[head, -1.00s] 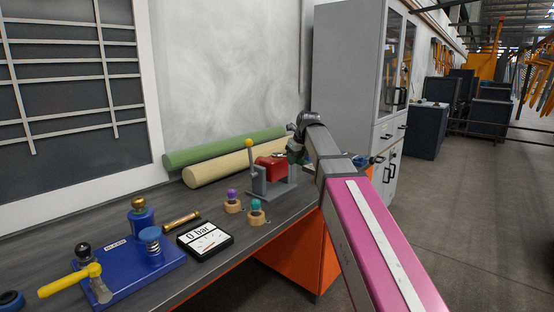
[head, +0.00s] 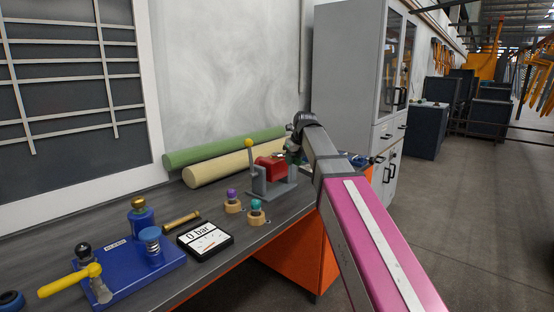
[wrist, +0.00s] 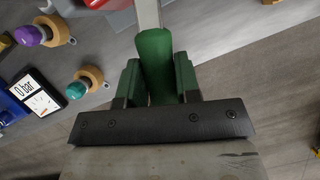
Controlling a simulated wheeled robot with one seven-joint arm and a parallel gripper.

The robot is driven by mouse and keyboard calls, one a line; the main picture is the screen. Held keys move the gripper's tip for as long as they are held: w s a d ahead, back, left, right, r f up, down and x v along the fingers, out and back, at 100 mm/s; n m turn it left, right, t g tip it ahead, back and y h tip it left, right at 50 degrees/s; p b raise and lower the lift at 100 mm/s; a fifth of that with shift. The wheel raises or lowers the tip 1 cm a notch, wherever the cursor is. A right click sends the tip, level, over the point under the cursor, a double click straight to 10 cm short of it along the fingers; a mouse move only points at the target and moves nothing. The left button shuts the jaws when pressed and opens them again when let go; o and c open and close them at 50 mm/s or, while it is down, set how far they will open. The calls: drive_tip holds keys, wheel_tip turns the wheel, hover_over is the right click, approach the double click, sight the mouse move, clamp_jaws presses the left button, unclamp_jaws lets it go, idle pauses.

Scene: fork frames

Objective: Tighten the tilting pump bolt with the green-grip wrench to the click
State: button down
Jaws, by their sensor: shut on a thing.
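In the wrist view my gripper (wrist: 157,80) is shut on the green-grip wrench (wrist: 154,58). The green handle sits between its two finger pads, and the pale metal shaft runs up out of the top of the picture. The wrench's far end and the bolt are not visible there. In the head view a red pump body (head: 270,168) sits in a grey stand with a yellow-knobbed lever. My gripper is just right of it, largely hidden by my arm. I cannot tell whether the wrench is on the bolt.
A purple-topped knob (head: 232,201) and a teal-topped knob (head: 256,212) stand in front of the pump. A gauge (head: 205,239) reads 0 bar. A blue fixture (head: 130,268) with a yellow handle is at the left. Green and cream rolls (head: 225,148) lie against the wall.

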drive_tip(key=shift+s+a+m, duration=0.3)
drive_tip(key=shift+a+m, duration=0.4)
idle(0.4)
drive_tip(key=shift+w+d+n, duration=0.25)
drive_tip(key=shift+d+n, duration=0.2)
drive_tip(key=shift+n, duration=0.05)
idle(0.6)
drive_tip(key=c, duration=1.4)
unclamp_jaws()
clamp_jaws()
drive_tip(key=shift+d, duration=0.2)
